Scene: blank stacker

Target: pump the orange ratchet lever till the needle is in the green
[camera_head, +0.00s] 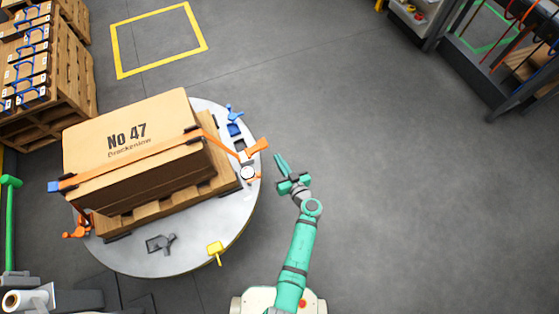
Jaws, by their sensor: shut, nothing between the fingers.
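The orange ratchet lever (257,147) sticks out at the right edge of the round grey turntable, at the end of an orange strap (150,154). The strap runs over a large cardboard box (138,140) marked No 47. A small round white gauge (248,173) sits just below the lever; its needle and green zone are too small to read. My green gripper (280,160) is shut and empty, a little right of and below the lever, apart from it. The fingers point up and slightly left.
The box stands on a wooden pallet (226,183) on the turntable (190,256). Blue (235,113), yellow (215,250), dark grey (160,243) and orange (77,229) fittings sit around its rim. Floor to the right is clear. Racks stand at upper right.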

